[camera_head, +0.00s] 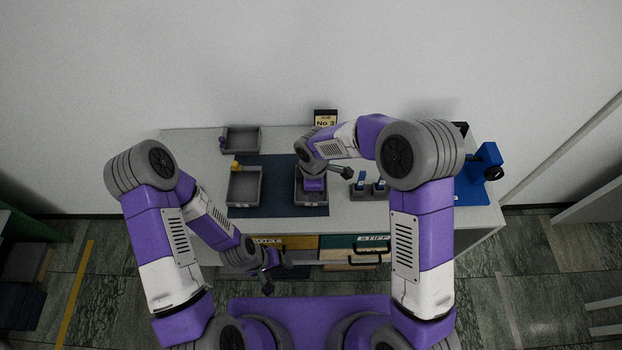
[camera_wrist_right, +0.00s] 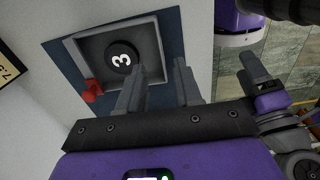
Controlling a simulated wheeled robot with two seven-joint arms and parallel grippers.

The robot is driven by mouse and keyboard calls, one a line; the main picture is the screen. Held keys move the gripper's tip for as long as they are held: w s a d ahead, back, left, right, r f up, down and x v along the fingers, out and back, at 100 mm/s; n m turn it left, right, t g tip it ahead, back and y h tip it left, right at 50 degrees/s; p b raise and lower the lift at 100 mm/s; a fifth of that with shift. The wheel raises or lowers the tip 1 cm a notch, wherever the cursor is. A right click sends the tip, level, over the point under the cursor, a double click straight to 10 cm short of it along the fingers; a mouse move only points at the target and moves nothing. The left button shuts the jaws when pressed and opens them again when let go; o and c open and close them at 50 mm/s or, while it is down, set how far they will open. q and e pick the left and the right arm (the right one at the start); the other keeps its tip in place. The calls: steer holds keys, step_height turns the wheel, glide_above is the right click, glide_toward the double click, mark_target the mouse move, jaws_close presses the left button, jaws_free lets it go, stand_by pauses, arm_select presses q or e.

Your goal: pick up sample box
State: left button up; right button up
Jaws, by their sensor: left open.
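Several grey open sample boxes are on the bench. One box (camera_head: 312,203) lies under my right wrist, mostly hidden in the head view. The right wrist view shows a grey box (camera_wrist_right: 151,34) with a red knob on its side and a black disc (camera_wrist_right: 121,57) marked 3 inside. My right gripper (camera_wrist_right: 158,88) has its fingers apart with nothing between them, and they overlap the box's near side in that view; I cannot tell if they touch it. My left gripper (camera_head: 277,275) is open and empty, low in front of the bench drawers.
A box with a yellow knob (camera_head: 230,185) sits left on the dark mat (camera_head: 278,173); one with a purple knob (camera_head: 256,152) sits behind. A "No 3" sign (camera_head: 325,119) stands at the back. A rack with blue-topped items (camera_head: 368,190) and a blue press (camera_head: 487,160) are right.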

mark_target(300, 199)
steer(key=f, duration=0.7)
steer(key=shift+s+d, duration=0.1)
steer(key=shift+d, duration=0.1)
jaws_close()
